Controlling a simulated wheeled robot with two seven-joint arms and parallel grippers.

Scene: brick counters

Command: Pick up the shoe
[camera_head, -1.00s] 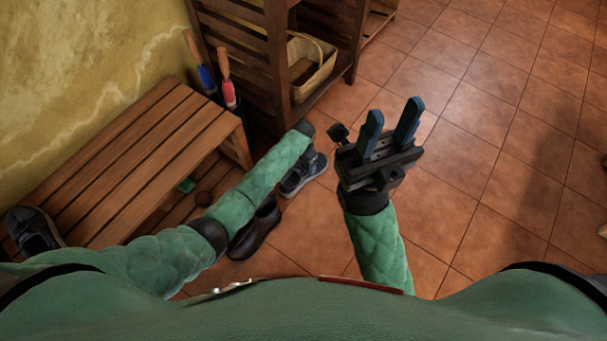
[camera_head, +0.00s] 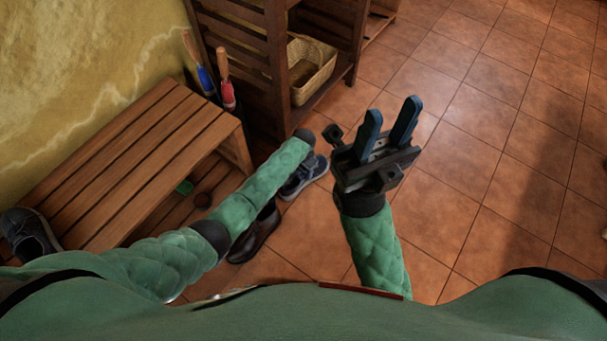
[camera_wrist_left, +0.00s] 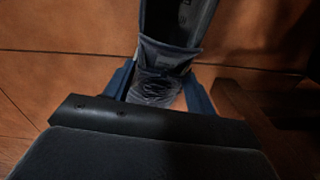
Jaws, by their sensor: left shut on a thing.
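A grey-blue sneaker (camera_head: 307,178) is on or just above the tiled floor, right of the bench, partly hidden by my left forearm. In the left wrist view, the sneaker (camera_wrist_left: 158,87) has its laced front between the two blue fingers of my left gripper (camera_wrist_left: 160,88), which is shut on it. In the head view that gripper is hidden by its own arm. My right gripper (camera_head: 387,125) is open and empty, above the floor right of the sneaker.
A brown leather shoe (camera_head: 258,232) lies on the floor beside my left arm. A wooden bench (camera_head: 130,165) stands left, with another dark sneaker (camera_head: 30,233) at its near end. A wooden rack (camera_head: 300,60) holds a basket (camera_head: 315,72). Open floor lies to the right.

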